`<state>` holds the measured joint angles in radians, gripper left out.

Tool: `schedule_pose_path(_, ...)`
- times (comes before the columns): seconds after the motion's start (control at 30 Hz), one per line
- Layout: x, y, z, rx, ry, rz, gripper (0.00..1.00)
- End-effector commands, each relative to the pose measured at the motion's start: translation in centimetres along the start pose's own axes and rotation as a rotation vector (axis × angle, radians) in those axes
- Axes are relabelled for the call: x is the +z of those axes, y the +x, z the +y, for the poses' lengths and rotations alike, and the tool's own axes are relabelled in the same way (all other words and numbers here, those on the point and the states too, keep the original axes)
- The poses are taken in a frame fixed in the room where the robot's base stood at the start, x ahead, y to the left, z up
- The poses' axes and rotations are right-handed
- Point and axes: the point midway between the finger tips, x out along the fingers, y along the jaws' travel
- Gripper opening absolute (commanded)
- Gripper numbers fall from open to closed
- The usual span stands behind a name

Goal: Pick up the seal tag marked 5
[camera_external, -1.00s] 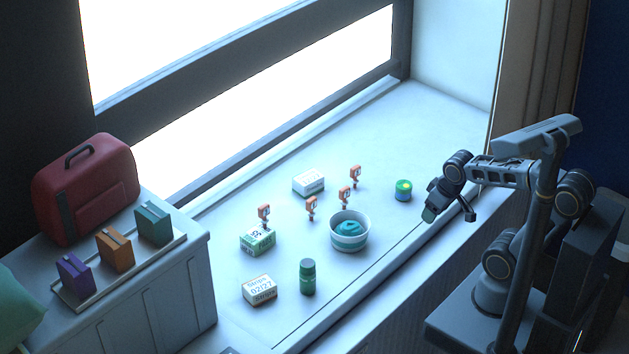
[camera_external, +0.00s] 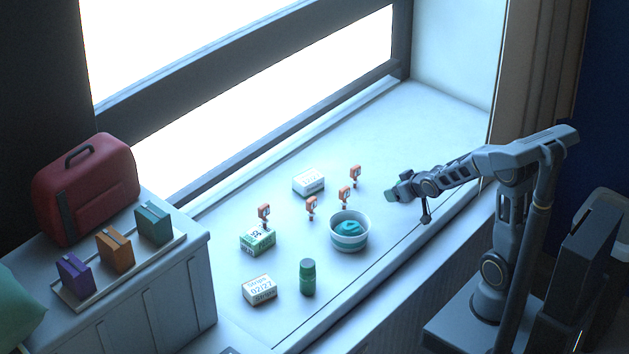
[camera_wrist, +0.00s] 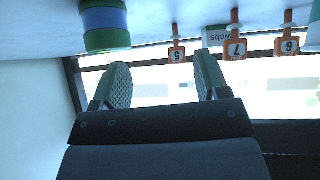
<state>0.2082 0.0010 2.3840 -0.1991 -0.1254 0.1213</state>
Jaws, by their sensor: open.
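The seal tag marked 5 (camera_wrist: 177,50) shows in the wrist view, which is upside down; it is an orange-red tag on a dark stem. It appears to be the rearmost tag (camera_external: 355,172) in the external view, standing upright on the sill. My gripper (camera_wrist: 162,76) is open and empty, and tag 5 shows beyond and between its fingers, nearer the right one, apart from both. In the external view my gripper (camera_external: 391,196) is right of the tags, above the sill.
Tag 7 (camera_wrist: 235,46) and tag 6 (camera_wrist: 287,44) stand near tag 5, with a white swabs box (camera_external: 308,183) behind. A green-blue tin (camera_wrist: 104,24) is close to my gripper. A bowl (camera_external: 349,239), bottle (camera_external: 307,278) and other boxes stand nearer the front.

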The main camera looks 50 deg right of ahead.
Motion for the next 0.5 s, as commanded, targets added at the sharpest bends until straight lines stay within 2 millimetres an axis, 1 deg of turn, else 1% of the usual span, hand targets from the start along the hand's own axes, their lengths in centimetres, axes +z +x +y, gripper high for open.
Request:
schedule_pose_path(0.03,-1.3,0.1,-0.2,-0.011,0.001,0.070,0.68)
schedule_pose_path(0.1,-3.1,-0.1,-0.5,-0.026,0.000,0.160,0.68)
schedule_pose_path(0.2,-4.7,-0.4,-0.7,-0.043,0.005,0.247,0.68)
schedule_pose_path(0.27,-5.3,-0.3,-0.9,-0.049,0.009,0.276,0.68)
schedule_pose_path(0.37,-6.0,0.7,-1.0,-0.055,0.015,0.297,0.68)
schedule_pose_path(0.5,-6.7,3.1,-1.1,-0.055,0.018,0.299,0.68)
